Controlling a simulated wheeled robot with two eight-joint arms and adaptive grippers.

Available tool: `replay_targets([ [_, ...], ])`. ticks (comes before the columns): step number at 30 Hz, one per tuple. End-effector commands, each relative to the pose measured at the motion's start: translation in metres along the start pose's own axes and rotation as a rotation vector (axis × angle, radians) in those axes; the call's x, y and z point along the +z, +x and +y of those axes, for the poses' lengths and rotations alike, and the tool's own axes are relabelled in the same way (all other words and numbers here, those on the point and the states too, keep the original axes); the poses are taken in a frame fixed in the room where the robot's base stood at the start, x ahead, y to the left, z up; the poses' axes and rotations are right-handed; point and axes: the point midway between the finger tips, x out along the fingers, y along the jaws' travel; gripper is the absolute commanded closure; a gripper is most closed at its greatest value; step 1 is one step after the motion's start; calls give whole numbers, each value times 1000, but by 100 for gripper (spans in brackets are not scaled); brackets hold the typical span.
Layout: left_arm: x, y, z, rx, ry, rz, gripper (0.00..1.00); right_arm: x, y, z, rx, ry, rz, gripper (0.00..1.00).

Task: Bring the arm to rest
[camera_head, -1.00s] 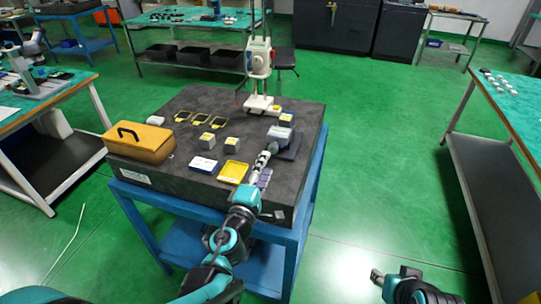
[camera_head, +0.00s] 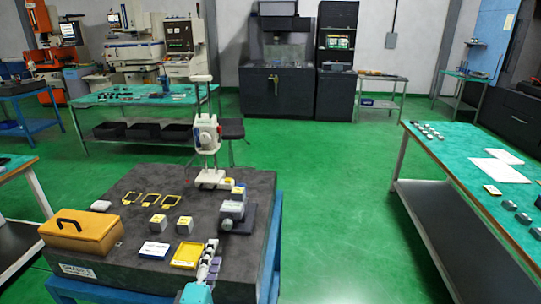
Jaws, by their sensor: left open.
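My left gripper (camera_head: 213,244) points away from me over the near right part of the dark granite table (camera_head: 110,194), just right of the yellow tray (camera_head: 187,254). It is open and I see nothing between its fingers. Only the gripper and a short teal piece of my left arm (camera_head: 197,294) show at the bottom edge. The grey block device (camera_head: 231,211) on a dark plate stands beyond the fingertips, apart from them. My right gripper is out of view.
A yellow case (camera_head: 80,232), a white-blue box (camera_head: 154,250), two small grey blocks and several yellow frames lie on the granite. A white stand instrument (camera_head: 206,135) rises at its back. Green floor (camera_head: 345,210) is free to the right, before another bench (camera_head: 465,165).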

Motion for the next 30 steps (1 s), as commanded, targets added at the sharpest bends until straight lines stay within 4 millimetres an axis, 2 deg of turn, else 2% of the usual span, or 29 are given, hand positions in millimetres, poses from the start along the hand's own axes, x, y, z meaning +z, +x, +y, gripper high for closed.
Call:
replay_targets([
  [7, -43, -7, -3, -134, 340, 167, 54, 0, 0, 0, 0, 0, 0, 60],
  [12, -64, -24, -23, -351, 626, 188, 54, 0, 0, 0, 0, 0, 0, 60],
  [15, -67, -38, -39, -493, 789, 128, 54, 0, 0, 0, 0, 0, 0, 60],
  [19, -59, -62, -62, -659, 996, -36, 54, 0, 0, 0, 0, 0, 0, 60],
  [22, -45, -84, -77, -748, 1143, -219, 54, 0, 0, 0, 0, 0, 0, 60],
  [27, -15, -118, -93, -787, 1333, -535, 54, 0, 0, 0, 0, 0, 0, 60],
  [30, -2, -132, -97, -770, 1400, -662, 54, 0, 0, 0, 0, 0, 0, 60],
])
